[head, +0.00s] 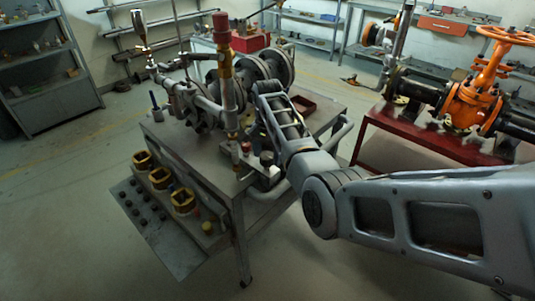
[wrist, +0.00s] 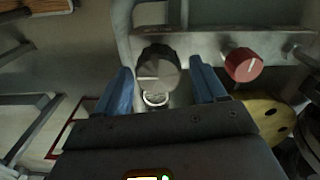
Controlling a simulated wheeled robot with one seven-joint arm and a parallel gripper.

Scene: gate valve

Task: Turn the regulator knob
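In the wrist view, a round knob (wrist: 158,70) with a silver face, a pale mark line and a dark rim is in front of my gripper. A small round metal part (wrist: 155,98) shows just below it. My gripper (wrist: 161,76) is open, with one blue finger left of the knob and one right; gaps show on both sides. I cannot tell how deep the fingers reach. A red knob (wrist: 243,65) sits to the right, outside the fingers. In the head view, my arm reaches to the workbench's near right corner, and its links hide much of the gripper and fixture.
The grey workbench (head: 190,150) carries large pipework with flanges (head: 262,68). Yellow square pieces (head: 183,201) sit on its lower front ledge. An orange valve (head: 472,103) stands on a red bench at right. In the wrist view, a yellow plate (wrist: 268,117) lies close right of the gripper.

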